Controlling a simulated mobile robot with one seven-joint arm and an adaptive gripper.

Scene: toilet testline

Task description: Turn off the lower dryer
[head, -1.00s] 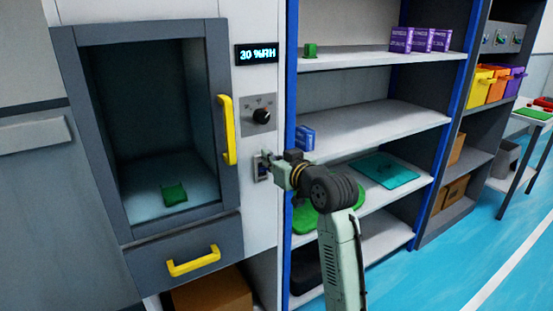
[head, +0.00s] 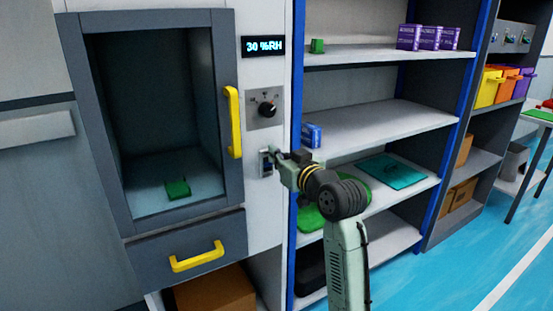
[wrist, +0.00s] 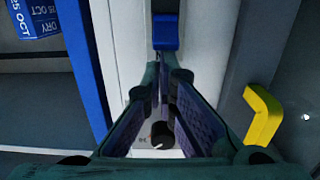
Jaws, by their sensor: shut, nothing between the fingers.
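The dryer is a grey cabinet (head: 172,217) with a dark window and a yellow handle (head: 233,121). Its panel has a lit display (head: 263,46) reading 30 %RH, a black knob (head: 268,109) and a small switch (head: 266,164) below the knob. My gripper (head: 273,156) is shut and empty, its tips close beside the switch. In the wrist view, the shut gripper (wrist: 168,78) points at the panel, just short of a blue switch rocker (wrist: 165,32). The knob (wrist: 161,134) shows between the finger bodies. I cannot tell whether the tips touch the switch.
A blue-framed shelf unit (head: 378,125) stands close to the right, with purple boxes (head: 428,37), a blue box (head: 312,135) and a teal mat (head: 394,171). A green item (head: 178,189) lies inside the cabinet. A drawer with a yellow handle (head: 196,257) sits below. Blue floor is free at right.

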